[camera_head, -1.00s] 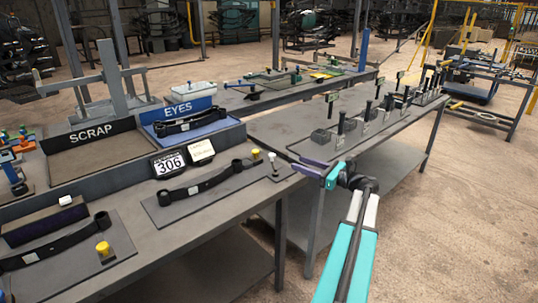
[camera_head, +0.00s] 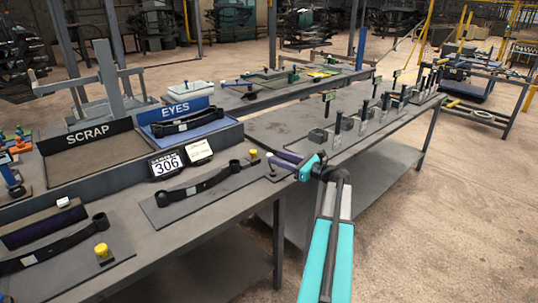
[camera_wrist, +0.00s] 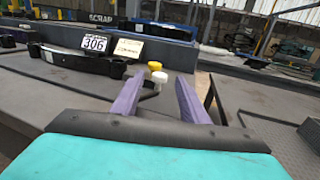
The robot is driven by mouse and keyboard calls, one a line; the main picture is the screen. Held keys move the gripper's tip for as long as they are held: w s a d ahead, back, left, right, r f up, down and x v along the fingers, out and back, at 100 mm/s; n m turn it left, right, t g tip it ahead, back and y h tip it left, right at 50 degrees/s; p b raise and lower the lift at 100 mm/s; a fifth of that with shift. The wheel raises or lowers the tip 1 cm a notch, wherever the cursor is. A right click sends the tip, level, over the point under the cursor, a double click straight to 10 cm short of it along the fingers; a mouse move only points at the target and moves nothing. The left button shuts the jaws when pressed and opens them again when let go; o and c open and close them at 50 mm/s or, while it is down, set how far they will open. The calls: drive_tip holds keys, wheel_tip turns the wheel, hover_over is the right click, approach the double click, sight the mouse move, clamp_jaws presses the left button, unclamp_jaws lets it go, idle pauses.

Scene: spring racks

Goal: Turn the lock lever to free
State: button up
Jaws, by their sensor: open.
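My gripper (camera_head: 281,163) is open, its two purple fingers pointing left over the right end of the near bench. In the wrist view, a white-capped knob (camera_wrist: 158,78) shows between the fingertips of my gripper (camera_wrist: 161,88), with a yellow cap (camera_wrist: 154,66) just behind it. I cannot tell whether the fingers reach around the white knob or stop short of it. No contact shows. In the head view my fingers largely hide the white knob, and the yellow cap (camera_head: 253,154) stands just left of them. No lever marked as a lock is readable.
A black leaf spring (camera_head: 200,186) lies on a plate beside the 306 display (camera_head: 166,165). Behind are the SCRAP tray (camera_head: 88,180) and the blue EYES tray (camera_head: 190,136).

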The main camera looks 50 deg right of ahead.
sight(270, 154)
drive_tip(key=shift+w+a, duration=0.25)
drive_tip(key=shift+w, duration=1.05)
drive_tip(key=shift+w+a, duration=0.25)
drive_tip(key=shift+w, duration=1)
clamp_jaws()
